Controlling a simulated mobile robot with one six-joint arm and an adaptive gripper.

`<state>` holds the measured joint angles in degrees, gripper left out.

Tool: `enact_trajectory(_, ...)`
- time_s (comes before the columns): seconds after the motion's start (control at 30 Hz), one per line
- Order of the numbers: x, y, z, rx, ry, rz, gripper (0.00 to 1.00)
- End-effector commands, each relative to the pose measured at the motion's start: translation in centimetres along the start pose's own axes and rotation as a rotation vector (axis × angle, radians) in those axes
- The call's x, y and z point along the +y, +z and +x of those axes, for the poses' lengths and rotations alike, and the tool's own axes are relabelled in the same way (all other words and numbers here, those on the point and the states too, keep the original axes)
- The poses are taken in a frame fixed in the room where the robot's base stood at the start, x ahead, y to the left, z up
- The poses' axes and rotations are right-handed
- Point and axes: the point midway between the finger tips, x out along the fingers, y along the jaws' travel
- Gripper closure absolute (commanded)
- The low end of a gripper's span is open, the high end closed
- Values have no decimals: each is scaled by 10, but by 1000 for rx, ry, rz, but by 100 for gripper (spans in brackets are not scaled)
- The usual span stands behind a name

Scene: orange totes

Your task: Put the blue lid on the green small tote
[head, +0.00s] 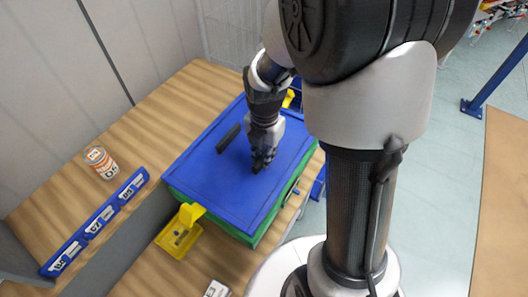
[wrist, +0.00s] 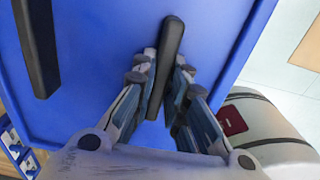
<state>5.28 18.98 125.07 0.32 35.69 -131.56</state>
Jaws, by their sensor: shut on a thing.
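The blue lid (head: 212,185) lies flat over the green small tote (head: 250,241), whose green sides show below the lid's near and right edges. Whether the lid is fully seated cannot be told. The lid has two black bar handles. My gripper (head: 260,164) is over the lid's right half, with its fingers shut on one black handle (wrist: 172,38). The wrist view shows the fingers (wrist: 164,68) on either side of that bar. The other black handle (head: 228,138) is free to the left; it also shows in the wrist view (wrist: 38,45).
The tote stands by a wooden bench (head: 150,120) along a grey wall. A can (head: 101,162) and blue label strips (head: 95,222) are to the left. A yellow piece (head: 180,236) sits at the tote's near left corner. Open floor lies right.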

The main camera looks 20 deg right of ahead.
Motion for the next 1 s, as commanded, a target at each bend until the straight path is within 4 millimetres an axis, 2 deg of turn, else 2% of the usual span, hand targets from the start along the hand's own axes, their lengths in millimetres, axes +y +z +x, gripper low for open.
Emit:
enact_trajectory(0.1,0,0,13,0,0,0,100)
enact_trajectory(0.6,0,0,50,0,0,0,100)
enact_trajectory(1.0,0,0,53,0,0,0,100)
